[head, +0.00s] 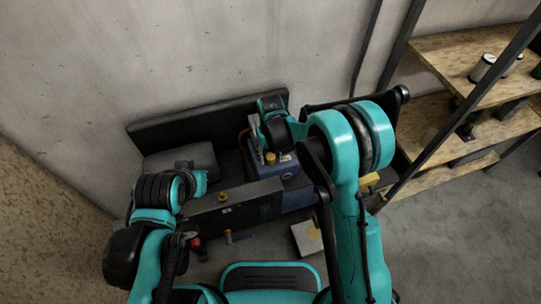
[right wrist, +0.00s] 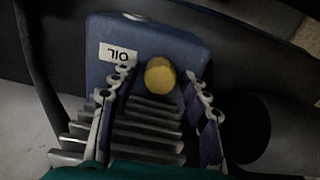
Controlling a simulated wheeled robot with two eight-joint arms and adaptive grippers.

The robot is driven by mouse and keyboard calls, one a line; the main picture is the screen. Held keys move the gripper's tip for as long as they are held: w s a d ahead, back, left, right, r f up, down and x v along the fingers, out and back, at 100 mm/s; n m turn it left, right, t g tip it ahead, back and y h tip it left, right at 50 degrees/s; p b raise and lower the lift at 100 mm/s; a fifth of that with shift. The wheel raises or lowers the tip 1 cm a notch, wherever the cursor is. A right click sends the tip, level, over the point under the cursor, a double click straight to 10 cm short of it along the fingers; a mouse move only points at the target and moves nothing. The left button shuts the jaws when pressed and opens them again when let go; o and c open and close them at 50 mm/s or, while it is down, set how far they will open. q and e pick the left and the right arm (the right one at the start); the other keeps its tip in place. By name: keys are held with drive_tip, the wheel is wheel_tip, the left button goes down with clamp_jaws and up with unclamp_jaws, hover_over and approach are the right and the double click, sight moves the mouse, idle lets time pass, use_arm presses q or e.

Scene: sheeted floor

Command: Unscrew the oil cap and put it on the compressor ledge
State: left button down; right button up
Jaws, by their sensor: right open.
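The yellow round oil cap (right wrist: 160,76) sits on the blue compressor housing (right wrist: 180,40), beside a white OIL label (right wrist: 119,53) that reads upside down in the right wrist view. In the head view the cap (head: 286,158) shows small on the blue housing (head: 284,171). My right gripper (head: 262,148) is over the housing. In the right wrist view its fingers (right wrist: 160,82) are open, one to each side of the cap, with visible gaps. My left gripper (head: 186,166) is at the left near a grey rounded body; its jaws are too small to read. I cannot single out the ledge for certain.
A long dark panel (head: 170,128) stands behind the machine against the concrete wall. A dark front block (head: 245,205) has a yellow fitting (head: 223,196). Wooden shelves (head: 440,55) with cans (head: 482,68) stand at the right. The floor (head: 450,225) there is clear.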

drive_tip(key=m, duration=1.2)
drive_tip(key=shift+m, duration=0.3)
drive_tip(key=shift+c, duration=0.2)
